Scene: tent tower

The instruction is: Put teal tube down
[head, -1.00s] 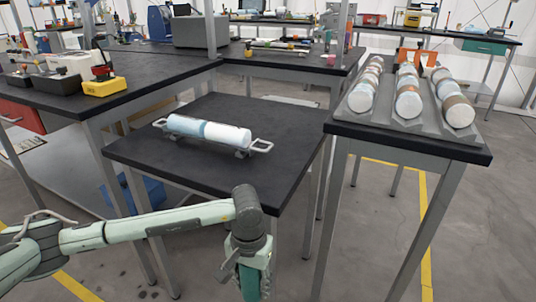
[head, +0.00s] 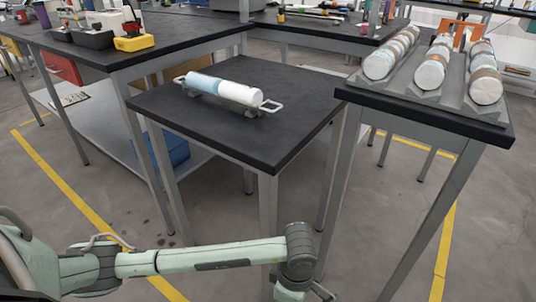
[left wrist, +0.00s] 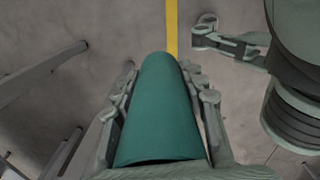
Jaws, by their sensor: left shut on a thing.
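The teal tube (left wrist: 160,115) fills the middle of the left wrist view, pointing away from the camera. My left gripper (left wrist: 162,85) is shut on it, with jointed fingers along both sides. In the head view my left arm reaches in low from the left, and its wrist (head: 298,250) hangs in front of the small black table (head: 270,145), below its top. The tube is not clearly seen there; the gripper is mostly cut off by the bottom edge. Its far end shows bare floor beyond it in the wrist view. My right gripper is not recognisable in either view.
A white and light blue cylinder (head: 240,93) with end handles lies on the small table. A grey rack (head: 455,100) of banded cylinders stands on the right table. Table legs (head: 268,210) are near my arm. The small table's front part is bare.

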